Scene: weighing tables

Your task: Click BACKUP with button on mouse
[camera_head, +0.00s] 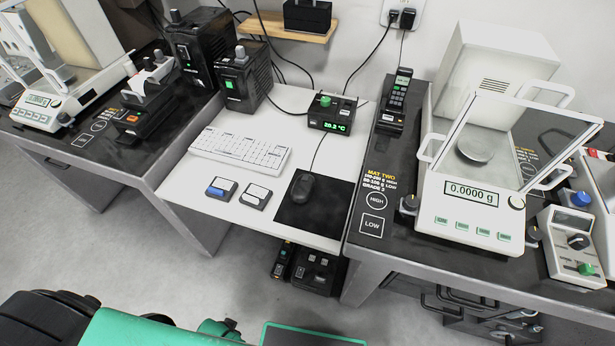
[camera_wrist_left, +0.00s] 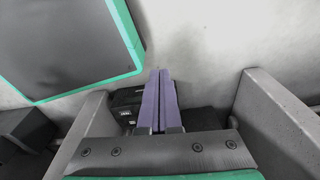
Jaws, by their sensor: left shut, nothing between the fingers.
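A dark computer mouse (camera_head: 303,187) rests on a black mouse pad (camera_head: 324,214) at the front right of the white desk between two dark tables in the head view. Its cable runs back toward a small black box with a green-lit display (camera_head: 332,113). I cannot read the word BACKUP anywhere. Two small boxes lie left of the pad, one with a blue top (camera_head: 221,189) and one with a pale top (camera_head: 255,196). My left gripper (camera_wrist_left: 162,75) shows in the left wrist view, its two purplish fingers together and empty, away from the mouse. My right gripper is not seen.
A white keyboard (camera_head: 240,148) lies behind the small boxes. A balance (camera_head: 470,200) reading 0.0000 g stands on the right table beside a black handset (camera_head: 395,95). Black boxes (camera_head: 243,77) stand at the back left. Black equipment (camera_head: 318,272) sits below the desk.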

